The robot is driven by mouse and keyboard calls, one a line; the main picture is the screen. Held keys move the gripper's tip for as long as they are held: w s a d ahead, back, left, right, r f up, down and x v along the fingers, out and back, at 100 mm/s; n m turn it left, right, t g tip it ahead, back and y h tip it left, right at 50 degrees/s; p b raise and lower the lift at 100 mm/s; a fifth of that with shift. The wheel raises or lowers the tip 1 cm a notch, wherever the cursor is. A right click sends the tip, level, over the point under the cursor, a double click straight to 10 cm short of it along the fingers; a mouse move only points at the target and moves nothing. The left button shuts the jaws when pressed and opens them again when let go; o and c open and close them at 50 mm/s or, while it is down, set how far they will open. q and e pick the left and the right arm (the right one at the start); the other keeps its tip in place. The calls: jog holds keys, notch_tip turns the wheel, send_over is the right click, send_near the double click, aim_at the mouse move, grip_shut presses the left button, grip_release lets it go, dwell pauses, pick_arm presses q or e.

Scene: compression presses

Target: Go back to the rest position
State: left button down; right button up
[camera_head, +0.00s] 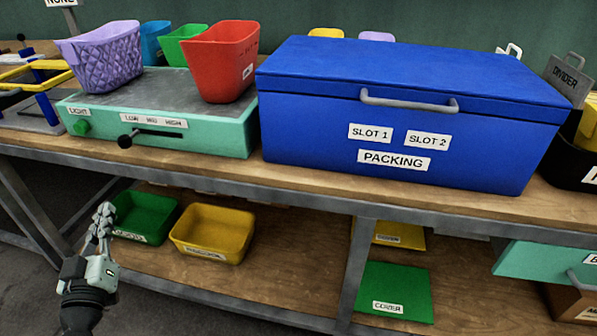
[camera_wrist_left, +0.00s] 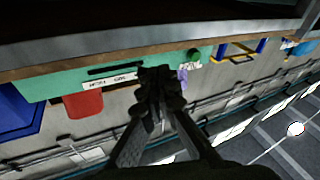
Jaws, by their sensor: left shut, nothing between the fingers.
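My left gripper (camera_head: 103,217) is at the lower left of the head view, in front of the workbench and below the height of its top. Its fingers point up and are shut with nothing between them. In the left wrist view the gripper (camera_wrist_left: 160,80) is at the middle, with the closed fingertips in front of the green press base. The gripper looks clear of the bench edge and touches nothing that I can see. My right gripper is in neither view.
The bench holds a teal press base (camera_head: 160,125) with purple (camera_head: 105,57) and red (camera_head: 218,62) baskets on it, and a closed blue PACKING box (camera_head: 400,115). Green (camera_head: 145,215) and yellow (camera_head: 212,232) bins sit on the lower shelf, near the left gripper. The floor in front looks free.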

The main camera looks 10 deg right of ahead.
pick_arm(q)
jog(key=s+d+f+m+g+h, duration=0.1)
jog(key=s+d+f+m+g, duration=0.15)
jog(key=f, duration=0.65)
jog(key=s+d+f+m+g+h, duration=0.1)
jog(key=s+d+f+g, duration=0.25)
jog(key=f, duration=0.55)
jog(key=s+d+f+m+g+h, duration=0.2)
jog(key=s+f+g, duration=0.15)
jog(key=f, duration=0.55)
jog(key=s+a+f+g+y, duration=0.2)
jog(key=s+f+g, duration=0.2)
jog(key=s+f, duration=0.3)
jog(key=s+a+f+g+y, duration=0.2)
jog(key=s+f, duration=0.6)
jog(key=s, duration=0.4)
jog(key=shift+a+f+g, duration=0.25)
jog(key=shift+a+g, duration=0.5)
jog(key=shift+g, duration=0.1)
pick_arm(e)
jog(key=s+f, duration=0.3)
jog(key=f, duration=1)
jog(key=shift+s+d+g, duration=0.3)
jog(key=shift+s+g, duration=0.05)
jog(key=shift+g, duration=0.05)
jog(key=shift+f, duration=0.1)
